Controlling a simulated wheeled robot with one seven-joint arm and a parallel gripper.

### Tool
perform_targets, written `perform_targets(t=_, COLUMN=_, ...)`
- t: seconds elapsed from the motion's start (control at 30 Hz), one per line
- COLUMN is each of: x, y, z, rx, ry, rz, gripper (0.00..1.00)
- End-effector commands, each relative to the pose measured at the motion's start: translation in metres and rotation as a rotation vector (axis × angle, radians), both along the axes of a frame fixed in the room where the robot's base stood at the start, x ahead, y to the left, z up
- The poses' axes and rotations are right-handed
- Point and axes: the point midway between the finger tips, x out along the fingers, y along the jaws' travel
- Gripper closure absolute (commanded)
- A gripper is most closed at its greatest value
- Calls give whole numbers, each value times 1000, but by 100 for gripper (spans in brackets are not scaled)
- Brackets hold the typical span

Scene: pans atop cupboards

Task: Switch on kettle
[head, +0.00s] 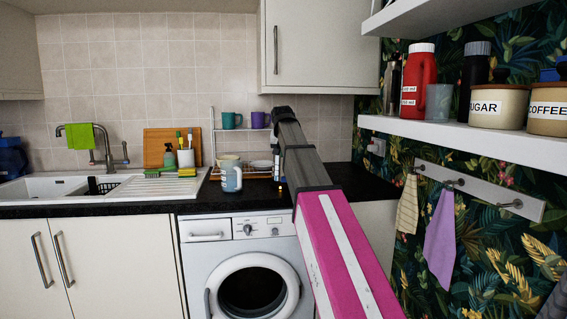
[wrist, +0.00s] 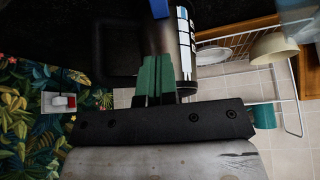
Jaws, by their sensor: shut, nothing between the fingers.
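No kettle shows clearly in the head view, where my raised arm covers the right part of the counter. In the wrist view a shiny metallic shape, which may be the kettle, stands on the dark counter just past my fingertips. It is dim, and its outline is hard to tell. My gripper (wrist: 158,62) is shut and empty, its green fingers together close to that shape; I cannot tell whether they touch it. A wall socket with a red switch (wrist: 62,102) is left of the fingers in the wrist view, and also shows on the right wall in the head view (head: 376,146).
A cylinder with white panels (wrist: 185,35) stands by the fingers. The wire dish rack (wrist: 240,60) is beside it. A pale blue jar (head: 232,178) stands on the counter (head: 90,210). A shelf (head: 480,140) with jars juts out on the right, and a wall cupboard (head: 320,50) hangs above.

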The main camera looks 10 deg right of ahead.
Motion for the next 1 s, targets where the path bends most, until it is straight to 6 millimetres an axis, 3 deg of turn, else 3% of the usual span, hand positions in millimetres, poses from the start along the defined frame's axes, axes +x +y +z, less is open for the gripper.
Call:
perform_targets(t=0.27, x=-16, y=4, z=23, rx=0, ry=-1, rz=0, gripper=100)
perform_targets(t=0.7, x=-18, y=4, z=23, rx=0, ry=1, rz=0, gripper=100)
perform_targets(t=0.87, x=-23, y=2, z=-6, rx=0, ry=21, rz=6, gripper=100)
perform_targets(t=1.0, x=-35, y=-1, z=-61, rx=2, ry=58, rz=16, gripper=100)
